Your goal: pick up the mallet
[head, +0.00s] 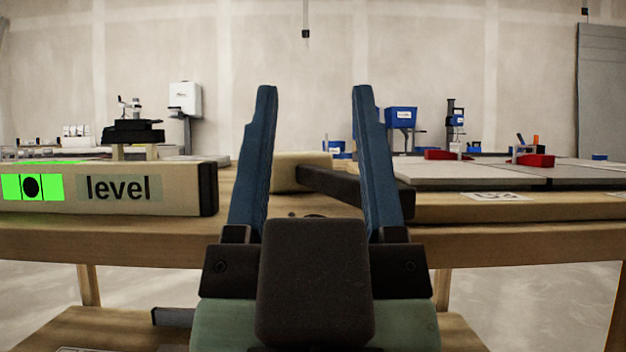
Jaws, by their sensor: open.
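My gripper (314,90) stands in the middle of the head view, its two blue fingers upright and wide apart, with nothing between them. Beyond the fingers, on the wooden table (520,236), lies what looks like the mallet: a pale beige block-like head (290,170) with a dark bar, seemingly its handle (338,184), running right and towards me. The right finger covers part of the dark bar. The dark rounded front of my gripper hides the table below it, so I cannot tell the exact distance to the mallet.
A level (175,190) with a green display lies at the table's left front. Grey tiles (470,172) lie on a wooden board at the right, with red-based tools (535,160) on them. A black device (133,131) stands at the back left, blue equipment (401,117) at the back right.

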